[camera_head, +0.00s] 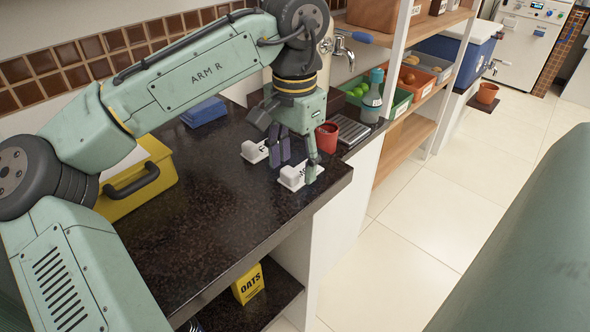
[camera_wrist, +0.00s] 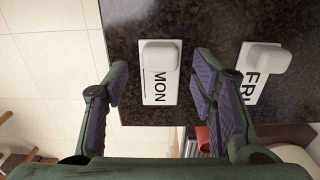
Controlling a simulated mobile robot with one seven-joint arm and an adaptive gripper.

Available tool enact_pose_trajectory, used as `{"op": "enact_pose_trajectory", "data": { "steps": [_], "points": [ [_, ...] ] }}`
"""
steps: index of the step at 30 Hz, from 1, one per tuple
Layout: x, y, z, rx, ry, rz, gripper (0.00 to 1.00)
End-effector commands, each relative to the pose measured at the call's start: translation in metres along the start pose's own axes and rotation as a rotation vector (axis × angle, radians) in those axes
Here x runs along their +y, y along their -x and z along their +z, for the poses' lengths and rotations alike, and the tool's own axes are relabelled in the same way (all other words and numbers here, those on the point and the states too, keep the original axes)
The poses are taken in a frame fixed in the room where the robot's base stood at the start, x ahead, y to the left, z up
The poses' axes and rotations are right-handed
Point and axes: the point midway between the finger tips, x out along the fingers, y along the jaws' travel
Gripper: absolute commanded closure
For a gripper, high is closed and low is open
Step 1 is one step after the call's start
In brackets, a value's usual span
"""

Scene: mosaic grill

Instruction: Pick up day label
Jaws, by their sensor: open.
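Two white day labels with raised blocks lie on the dark speckled counter (camera_head: 205,205). The label reading MON (camera_wrist: 160,85) lies between the open fingers of my gripper (camera_wrist: 160,95) in the wrist view. In the head view this label (camera_head: 297,177) is right under my gripper (camera_head: 299,170) near the counter's corner, partly hidden by a finger. The other label (camera_wrist: 262,72), with letters FRI, lies to the right, outside the fingers. It also shows in the head view (camera_head: 254,151), to the left of the gripper. My gripper is open and empty.
A red cup (camera_head: 327,137) stands just behind the labels. A yellow case (camera_head: 140,185) and a blue item (camera_head: 203,111) are on the counter to the left. A bottle (camera_head: 372,98) and a green bin (camera_head: 400,103) stand at the back right. The counter edge is close by MON.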

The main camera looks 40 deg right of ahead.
Motion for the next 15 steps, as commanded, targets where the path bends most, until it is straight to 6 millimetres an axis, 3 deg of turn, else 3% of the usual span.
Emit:
{"op": "enact_pose_trajectory", "data": {
  "steps": [4,11,15],
  "points": [
    [0.0001,-0.0132,0.0007,0.0,0.0,0.001,0.48],
    [0.0001,-0.0147,0.0003,0.001,0.0,0.001,0.48],
    [0.0001,-0.0145,0.0002,0.001,0.0,0.001,0.58]
  ]
}}
